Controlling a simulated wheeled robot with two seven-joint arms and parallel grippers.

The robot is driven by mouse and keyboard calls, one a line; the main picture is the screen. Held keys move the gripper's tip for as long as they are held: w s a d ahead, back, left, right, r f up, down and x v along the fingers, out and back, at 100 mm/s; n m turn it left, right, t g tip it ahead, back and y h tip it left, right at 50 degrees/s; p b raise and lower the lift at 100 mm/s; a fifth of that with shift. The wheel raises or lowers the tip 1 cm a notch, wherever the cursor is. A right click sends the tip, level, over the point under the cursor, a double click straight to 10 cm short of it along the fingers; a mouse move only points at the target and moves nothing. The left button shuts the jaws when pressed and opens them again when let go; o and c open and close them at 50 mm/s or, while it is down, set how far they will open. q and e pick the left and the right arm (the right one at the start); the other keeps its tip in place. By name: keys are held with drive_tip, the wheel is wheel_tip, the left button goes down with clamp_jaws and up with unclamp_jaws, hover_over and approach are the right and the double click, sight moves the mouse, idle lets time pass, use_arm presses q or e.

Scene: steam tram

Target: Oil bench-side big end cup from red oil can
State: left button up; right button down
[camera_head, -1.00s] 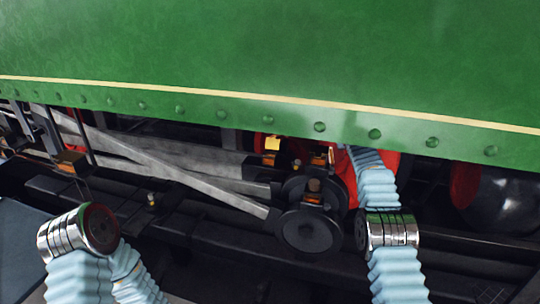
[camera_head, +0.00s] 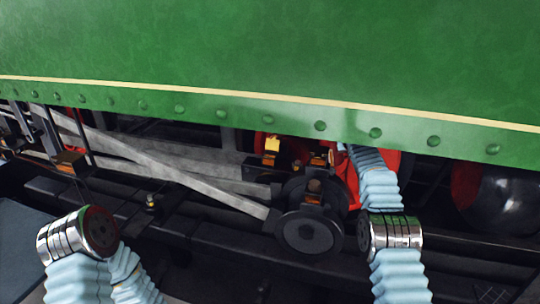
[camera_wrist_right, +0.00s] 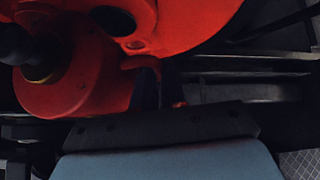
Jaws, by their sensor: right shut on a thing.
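In the right wrist view a red round body with a brass collar and dark spout, apparently the red oil can (camera_wrist_right: 88,92), is at the left. My right gripper (camera_wrist_right: 160,88) is shut on what seems to be its red handle. In the head view my right forearm reaches in under the green side, and its gripper is hidden there. A brass cup (camera_head: 313,198) sits on the round dark crank end (camera_head: 308,233) of the rods. Other brass cups (camera_head: 272,144) (camera_head: 320,160) show behind it. I cannot tell which is the bench-side one. My left gripper is out of view.
The green riveted side (camera_head: 270,70) hangs low over the running gear. Grey rods (camera_head: 180,170) cross at the left, with another brass cup (camera_head: 70,160). A large red wheel-like part (camera_wrist_right: 190,22) is close above the gripper in the wrist view.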

drive_tip(key=shift+r, duration=0.25)
idle(0.4)
wheel_tip(320, 180, up, 2)
drive_tip(key=p, duration=0.2)
drive_tip(key=h+p, duration=0.1)
drive_tip(key=p, duration=0.1)
drive_tip(key=shift+a+r, duration=0.1)
drive_tip(key=shift+r, duration=0.15)
drive_tip(key=shift+f, duration=0.1)
idle(0.4)
drive_tip(key=f+y+b, duration=0.2)
drive_tip(key=f, duration=0.1)
drive_tip(key=f+m+b, duration=0.1)
drive_tip(key=f, duration=0.1)
drive_tip(key=shift+a+f+y, duration=0.25)
drive_tip(key=shift+y, duration=0.15)
idle(0.5)
